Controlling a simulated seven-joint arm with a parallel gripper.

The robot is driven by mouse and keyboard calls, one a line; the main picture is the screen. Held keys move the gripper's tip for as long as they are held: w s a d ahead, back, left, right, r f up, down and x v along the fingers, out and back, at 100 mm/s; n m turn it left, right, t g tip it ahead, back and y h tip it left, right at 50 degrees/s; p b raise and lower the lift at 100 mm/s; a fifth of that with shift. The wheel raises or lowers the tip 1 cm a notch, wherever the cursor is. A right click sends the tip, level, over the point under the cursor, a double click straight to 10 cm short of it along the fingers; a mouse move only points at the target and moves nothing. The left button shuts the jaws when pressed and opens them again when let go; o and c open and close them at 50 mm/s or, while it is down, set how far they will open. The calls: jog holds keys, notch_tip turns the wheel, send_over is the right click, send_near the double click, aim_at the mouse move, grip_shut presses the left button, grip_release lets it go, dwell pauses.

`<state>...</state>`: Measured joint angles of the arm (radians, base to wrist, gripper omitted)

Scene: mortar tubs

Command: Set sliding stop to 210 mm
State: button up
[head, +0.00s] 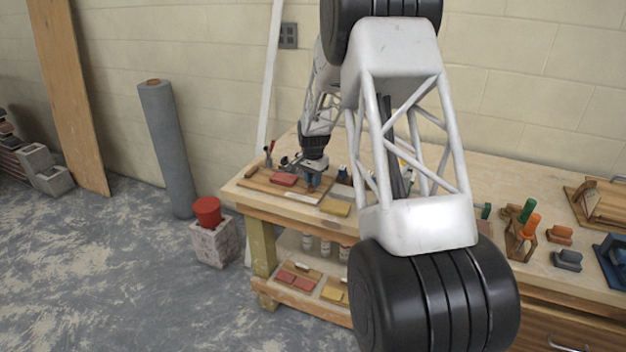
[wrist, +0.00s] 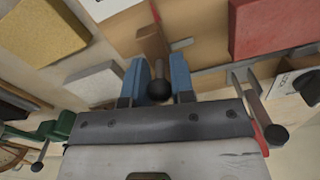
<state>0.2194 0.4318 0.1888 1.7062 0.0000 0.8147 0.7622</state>
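My gripper (head: 313,181) is low over the left end of the workbench, by a wooden board (head: 262,186). In the wrist view its two blue fingers (wrist: 158,78) stand apart. A dark round knob (wrist: 158,91) shows between them and about fills the gap; I cannot tell whether the fingers press on it. A brown wooden block (wrist: 150,45) lies just beyond the fingertips. I cannot tell for certain which part is the sliding stop. No scale reading is legible.
A red block (head: 284,179) and a yellow block (head: 336,207) lie near my gripper. In the wrist view a grey block (wrist: 92,84) and a green clamp (wrist: 52,130) are at the left.

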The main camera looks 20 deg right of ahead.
grip_shut()
jog(key=shift+w+a, duration=0.9)
jog(key=o, duration=0.7)
grip_release()
jog(key=shift+r, duration=3.9)
